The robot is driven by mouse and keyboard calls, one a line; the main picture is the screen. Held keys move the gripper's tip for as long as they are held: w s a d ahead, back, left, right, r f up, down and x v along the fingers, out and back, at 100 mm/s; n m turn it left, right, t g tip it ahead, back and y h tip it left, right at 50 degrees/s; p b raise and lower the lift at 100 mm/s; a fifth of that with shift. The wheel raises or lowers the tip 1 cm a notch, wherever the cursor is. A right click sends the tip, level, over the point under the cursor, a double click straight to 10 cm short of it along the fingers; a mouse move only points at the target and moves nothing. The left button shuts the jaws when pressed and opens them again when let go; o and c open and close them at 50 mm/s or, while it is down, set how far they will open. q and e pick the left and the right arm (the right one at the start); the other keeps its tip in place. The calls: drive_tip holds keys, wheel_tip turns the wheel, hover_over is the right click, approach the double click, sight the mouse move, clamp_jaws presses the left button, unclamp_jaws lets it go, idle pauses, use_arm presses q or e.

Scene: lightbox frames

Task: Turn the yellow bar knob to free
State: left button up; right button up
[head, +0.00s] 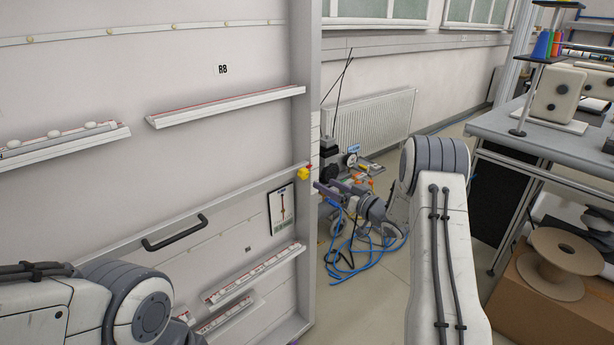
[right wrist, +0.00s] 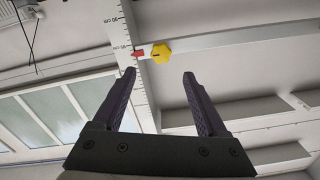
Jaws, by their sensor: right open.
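The yellow bar knob (head: 304,173) sits on the right upright of the white panel frame, at the end of a horizontal rail. In the right wrist view the knob (right wrist: 161,54) is a yellow shape with a short dark line on it, with a red marker (right wrist: 137,54) just to its left. My right gripper (right wrist: 160,74) is open and empty. The knob shows between and just beyond its fingertips, with no contact visible. In the head view my right gripper (head: 319,187) is small, just right of and below the knob. My left gripper is out of view.
The panel carries ledges (head: 228,105), a black handle (head: 175,233) and a small framed card (head: 282,208). A scale strip (right wrist: 124,35) runs along the upright. Cluttered equipment with blue cables (head: 350,262) stands behind my right wrist. A grey table (head: 545,135) is at the right.

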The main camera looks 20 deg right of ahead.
sight(304, 174)
drive_tip(key=p+x, duration=0.1)
drive_tip(key=x, duration=0.8)
drive_tip(key=shift+w+a, duration=0.15)
drive_tip(key=shift+w, duration=0.05)
clamp_jaws()
drive_tip(key=shift+f+n+b, duration=0.15)
drive_tip(key=shift+n+b, duration=0.75)
drive_tip(key=shift+b, duration=0.1)
drive_tip(key=n+b, duration=1.3)
drive_tip(key=b, duration=0.1)
drive_tip(key=shift+s+a+b, duration=0.1)
drive_tip(key=shift+a+b, duration=0.05)
drive_tip(key=shift+b, duration=0.25)
drive_tip(key=shift+n+b, duration=1.45)
drive_tip(key=shift+n, duration=0.15)
drive_tip(key=shift+r, duration=0.2)
